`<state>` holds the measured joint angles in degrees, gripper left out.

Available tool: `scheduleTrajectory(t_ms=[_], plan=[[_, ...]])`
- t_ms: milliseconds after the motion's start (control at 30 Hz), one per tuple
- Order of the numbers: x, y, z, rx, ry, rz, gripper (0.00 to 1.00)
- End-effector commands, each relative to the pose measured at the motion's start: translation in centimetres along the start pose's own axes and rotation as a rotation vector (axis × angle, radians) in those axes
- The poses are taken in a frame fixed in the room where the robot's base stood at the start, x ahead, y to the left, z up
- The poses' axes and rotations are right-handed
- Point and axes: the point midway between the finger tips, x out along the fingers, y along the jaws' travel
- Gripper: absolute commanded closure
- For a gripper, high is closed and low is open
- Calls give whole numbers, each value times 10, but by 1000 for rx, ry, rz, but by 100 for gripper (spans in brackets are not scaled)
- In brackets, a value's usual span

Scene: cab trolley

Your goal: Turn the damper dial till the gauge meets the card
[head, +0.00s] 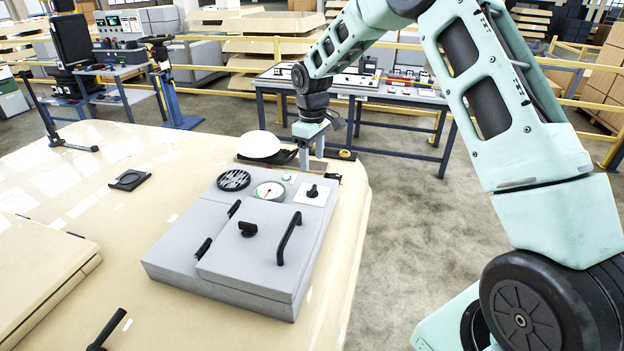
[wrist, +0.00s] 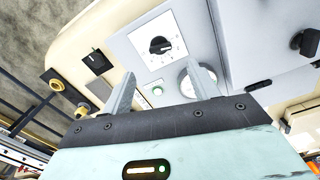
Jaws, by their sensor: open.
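The damper dial (head: 313,191) is a black knob on a white square plate at the far right corner of a grey panel box (head: 220,217). It also shows in the wrist view (wrist: 159,45), with a scale around it. The round white gauge (head: 268,191) sits left of the dial, with a red mark on its face; its reading is too small to tell. In the wrist view the gauge (wrist: 184,84) is partly hidden by a finger. I cannot make out a separate card. My gripper (head: 313,165) is open and empty, apart from the dial, just beyond the panel's far edge.
A black grille (head: 234,180) and a small green light (head: 287,177) flank the gauge. A raised lid with a black handle (head: 289,238) and knob (head: 248,229) stands nearer. Bare floor lies right.

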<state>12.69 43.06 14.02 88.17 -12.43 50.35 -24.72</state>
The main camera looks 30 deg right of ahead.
Motion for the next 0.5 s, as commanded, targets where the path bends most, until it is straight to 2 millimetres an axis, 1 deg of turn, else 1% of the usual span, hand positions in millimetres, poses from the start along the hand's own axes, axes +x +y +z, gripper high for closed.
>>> scheduleTrajectory(t_ms=[100, 300, 500], plan=[[23, -1, 1, -1, -4, -4, 40], [61, -1, 1, -1, -4, -3, 40], [84, 0, 0, -1, -1, -1, 40]])
